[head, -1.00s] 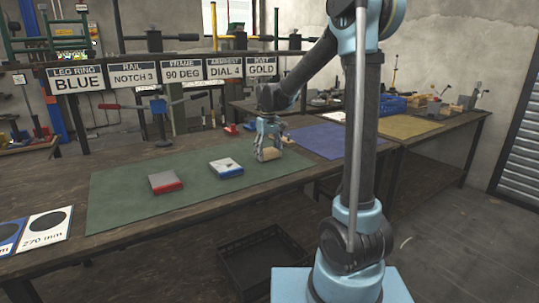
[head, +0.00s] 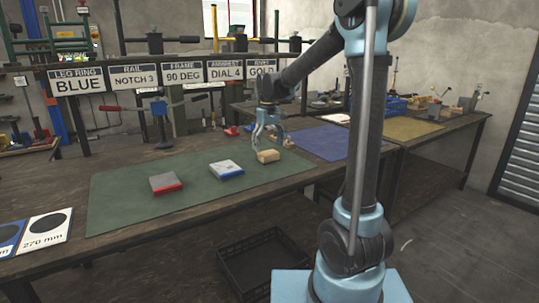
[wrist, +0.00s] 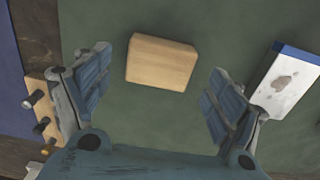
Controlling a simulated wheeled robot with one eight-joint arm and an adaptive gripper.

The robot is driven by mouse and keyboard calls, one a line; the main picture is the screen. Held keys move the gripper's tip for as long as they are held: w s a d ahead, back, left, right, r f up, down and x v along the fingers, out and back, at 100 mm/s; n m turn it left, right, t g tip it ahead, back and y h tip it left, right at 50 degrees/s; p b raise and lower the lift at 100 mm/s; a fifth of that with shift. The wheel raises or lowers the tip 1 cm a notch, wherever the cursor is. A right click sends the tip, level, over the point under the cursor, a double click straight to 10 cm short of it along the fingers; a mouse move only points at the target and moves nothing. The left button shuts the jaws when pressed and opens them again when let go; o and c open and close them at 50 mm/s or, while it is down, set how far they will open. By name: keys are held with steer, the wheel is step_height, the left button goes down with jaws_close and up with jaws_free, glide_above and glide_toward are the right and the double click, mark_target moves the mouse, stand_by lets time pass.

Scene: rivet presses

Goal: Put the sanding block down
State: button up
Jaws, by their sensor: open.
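The sanding block, a light wooden block (head: 268,156), rests on the right part of the green mat (head: 130,205). In the wrist view the block (wrist: 161,62) lies flat on the mat, beyond and between my open fingers, touching neither. My gripper (head: 267,141) is open and empty, just behind and above the block in the head view. The wrist view also shows both fingers of my gripper (wrist: 158,90) spread wide.
A white-topped blue block (head: 226,169) and a grey-topped red block (head: 165,183) lie to the left on the mat. A blue mat (head: 322,140) lies to the right. A black crate (head: 262,262) sits below the bench. Labelled signs (head: 184,75) line the rail behind.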

mark_target(269, 152)
step_height(269, 152, up, 6)
steer(key=r, duration=0.1)
steer(key=s+d+m, duration=0.2)
steer(key=s+d, duration=0.6)
steer(key=s+d+f+m, duration=0.1)
steer(key=s+d+f, duration=0.3)
steer(key=s+f, duration=0.2)
steer(key=s+d+f+m+t, duration=0.1)
steer(key=s+d+f+m, duration=0.1)
steer(key=s+d+f, duration=0.3)
steer(key=s+d+f+m+t, duration=0.1)
steer(key=s+d+f, duration=0.3)
steer(key=s+f, duration=0.3)
steer(key=s, duration=0.5)
steer(key=shift+s+d+f+m, duration=0.3)
steer(key=shift+s+d, duration=0.05)
steer(key=shift+d, duration=0.05)
steer(key=shift+w+f, duration=0.2)
steer(key=shift+w, duration=0.15)
